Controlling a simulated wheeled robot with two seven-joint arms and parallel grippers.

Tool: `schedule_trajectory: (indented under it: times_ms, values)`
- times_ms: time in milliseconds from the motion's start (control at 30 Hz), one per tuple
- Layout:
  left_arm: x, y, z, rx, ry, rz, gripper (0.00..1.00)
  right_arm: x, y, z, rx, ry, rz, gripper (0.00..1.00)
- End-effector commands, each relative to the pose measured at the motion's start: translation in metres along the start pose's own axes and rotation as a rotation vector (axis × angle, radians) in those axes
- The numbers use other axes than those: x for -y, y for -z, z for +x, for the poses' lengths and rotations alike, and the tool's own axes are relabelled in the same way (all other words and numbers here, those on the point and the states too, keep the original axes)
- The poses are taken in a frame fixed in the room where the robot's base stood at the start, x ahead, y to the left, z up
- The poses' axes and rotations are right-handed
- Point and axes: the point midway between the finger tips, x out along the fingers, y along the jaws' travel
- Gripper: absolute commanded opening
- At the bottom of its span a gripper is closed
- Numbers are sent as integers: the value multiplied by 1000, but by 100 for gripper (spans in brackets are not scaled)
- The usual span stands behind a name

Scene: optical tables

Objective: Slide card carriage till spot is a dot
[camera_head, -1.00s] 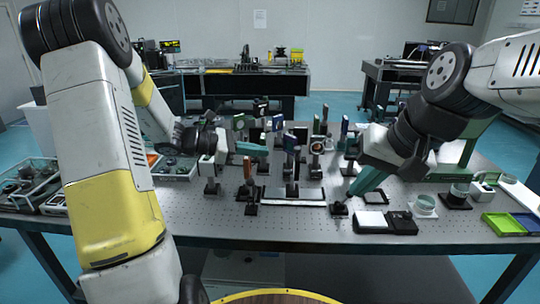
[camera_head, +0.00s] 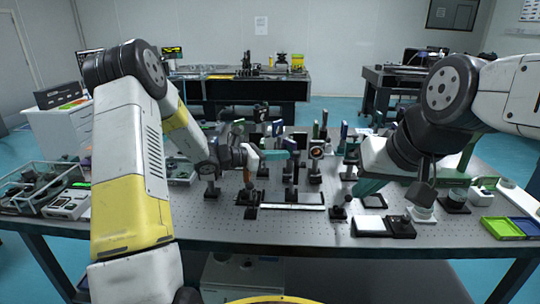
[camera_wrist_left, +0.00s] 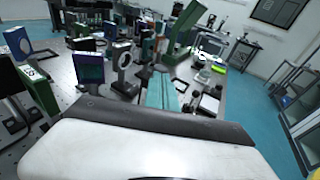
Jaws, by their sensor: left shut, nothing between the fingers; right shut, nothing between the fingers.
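My left gripper (camera_head: 280,153) is shut and empty, its teal fingers pointing right above the table among the upright optics. The fingers also show in the left wrist view (camera_wrist_left: 160,92). A post-mounted optic on a dark carriage (camera_head: 290,194) stands by a pale rail (camera_head: 300,207); I cannot tell for sure that this is the card carriage. My left fingertips overlap its upper part in the head view; contact is unclear. A round-apertured mount (camera_head: 317,152) with an orange centre stands to the right. My right gripper (camera_head: 362,188) is shut and empty, right of the rail. No spot is clearly visible.
Several mounted optics crowd the table's middle. The perforated front left tabletop (camera_head: 210,220) is bare.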

Motion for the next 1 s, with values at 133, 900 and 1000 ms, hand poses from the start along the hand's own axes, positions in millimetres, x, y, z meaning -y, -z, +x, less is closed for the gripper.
schedule_trajectory:
  times_ms: [133,900,1000]
  values:
    - [0,0,12,0,0,0,0,0,0,0,0,0,0,0]
    - [24,-7,59,1,3,-1,0,0,0,0,0,0,1,0]
    - [25,-8,62,0,1,1,0,0,0,0,0,0,1,0]
